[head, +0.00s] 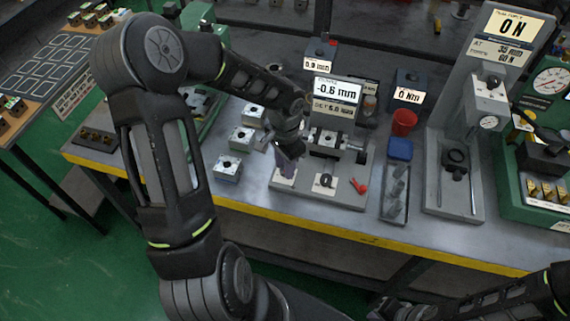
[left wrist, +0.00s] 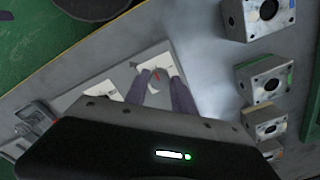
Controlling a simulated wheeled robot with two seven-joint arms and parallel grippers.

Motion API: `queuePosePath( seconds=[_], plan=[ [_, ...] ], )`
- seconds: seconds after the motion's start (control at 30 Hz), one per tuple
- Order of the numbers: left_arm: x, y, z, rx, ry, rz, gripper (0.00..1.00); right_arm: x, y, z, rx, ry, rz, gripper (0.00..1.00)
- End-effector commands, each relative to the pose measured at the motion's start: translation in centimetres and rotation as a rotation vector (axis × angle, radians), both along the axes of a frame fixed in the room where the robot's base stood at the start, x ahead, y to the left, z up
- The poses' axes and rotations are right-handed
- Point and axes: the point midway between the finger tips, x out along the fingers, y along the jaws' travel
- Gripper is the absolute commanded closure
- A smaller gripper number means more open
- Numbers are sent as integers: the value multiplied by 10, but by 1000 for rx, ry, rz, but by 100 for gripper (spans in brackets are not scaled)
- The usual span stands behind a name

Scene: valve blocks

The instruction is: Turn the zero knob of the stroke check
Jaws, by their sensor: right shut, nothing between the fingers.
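The stroke check is a grey fixture (head: 350,199) with a display (head: 336,91) reading -0.6 mm over "SET 6.0 mm". On its front base are two white plates. The right plate carries a dark knob (head: 325,181); the left plate (head: 284,180) is partly hidden by my left gripper (head: 287,163), which points down over it. In the left wrist view, the two fingers (left wrist: 158,78) stand apart on either side of a small knob with a red pointer (left wrist: 156,74); contact is unclear. My right gripper (head: 388,308) is at the bottom right edge, dark and shut, its tips hard to see.
A red lever (head: 359,186) lies at the fixture's right front. Several valve blocks (head: 228,167) stand to the left. A grey tray (head: 394,196), blue box (head: 400,149), red cup (head: 404,122) and a press (head: 455,180) stand to the right. The yellow table edge (head: 330,232) runs in front.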

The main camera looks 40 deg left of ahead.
Motion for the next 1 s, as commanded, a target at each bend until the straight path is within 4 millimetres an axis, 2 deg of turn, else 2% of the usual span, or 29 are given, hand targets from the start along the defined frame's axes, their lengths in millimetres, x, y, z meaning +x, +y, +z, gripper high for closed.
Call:
queuePosePath(
  seconds=[0.03, 0.37, 0.73, 1.0],
  plan=[
    [0, 0, 0, 0, 0, 0, 74, 0, 0, 0, 0, 0, 0, 100],
    [0, 0, 0, 0, 0, 0, 100, 0, 0, 0, 0, 0, 0, 100],
    [0, 0, 0, 1, -1, 12, 100, 0, 0, -2, 0, -1, 0, 100],
    [1, 0, -2, 2, -2, 96, 100, 2, 1, -14, 3, -5, 1, 100]
  ],
)
